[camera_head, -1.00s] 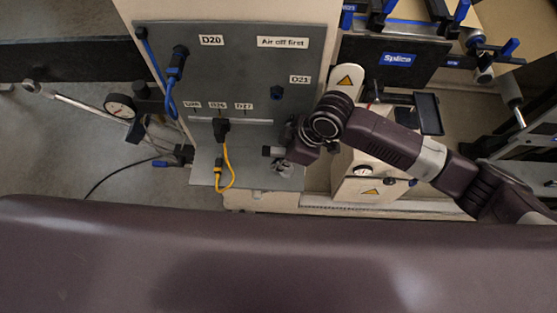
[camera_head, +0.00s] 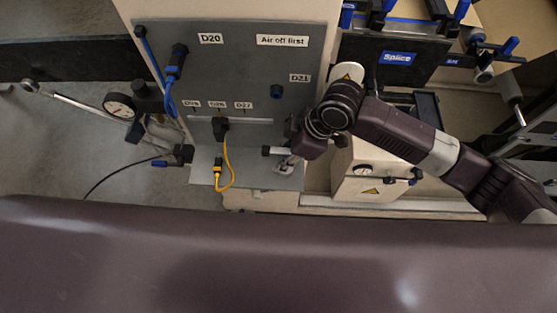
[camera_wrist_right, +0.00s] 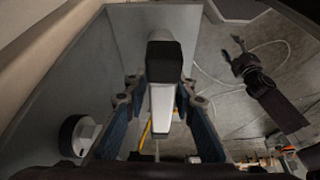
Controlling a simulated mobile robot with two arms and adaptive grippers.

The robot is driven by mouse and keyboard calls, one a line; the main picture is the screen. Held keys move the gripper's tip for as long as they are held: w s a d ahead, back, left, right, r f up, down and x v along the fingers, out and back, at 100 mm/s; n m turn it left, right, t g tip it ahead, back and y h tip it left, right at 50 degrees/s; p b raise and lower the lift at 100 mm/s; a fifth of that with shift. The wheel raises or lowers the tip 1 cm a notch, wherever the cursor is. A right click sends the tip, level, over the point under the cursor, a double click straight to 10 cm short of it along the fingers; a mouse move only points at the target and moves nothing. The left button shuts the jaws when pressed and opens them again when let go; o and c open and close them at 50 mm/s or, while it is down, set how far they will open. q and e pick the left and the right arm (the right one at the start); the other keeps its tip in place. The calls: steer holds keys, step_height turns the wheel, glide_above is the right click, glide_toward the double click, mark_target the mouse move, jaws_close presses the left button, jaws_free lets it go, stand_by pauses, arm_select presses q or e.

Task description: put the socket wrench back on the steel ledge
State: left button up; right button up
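The socket wrench (camera_head: 280,150), a light metal bar with a black end, is at the right part of the steel ledge (camera_head: 203,172), below the grey panel. My right gripper (camera_head: 287,166) is at its right end in the head view. In the right wrist view the wrench (camera_wrist_right: 162,100) lies between the two fingers of my right gripper (camera_wrist_right: 160,90), with visible gaps beside it, so the gripper looks open around it. Whether the wrench rests fully on the ledge is hard to tell.
The grey panel (camera_head: 235,75) rises behind the ledge. A yellow cable (camera_head: 228,165) hangs onto the ledge left of the wrench. A cream box with a gauge (camera_head: 365,185) stands close to the right. A pressure gauge (camera_head: 120,107) is at the left.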

steer(key=v, duration=0.9)
steer(key=shift+b, duration=0.35)
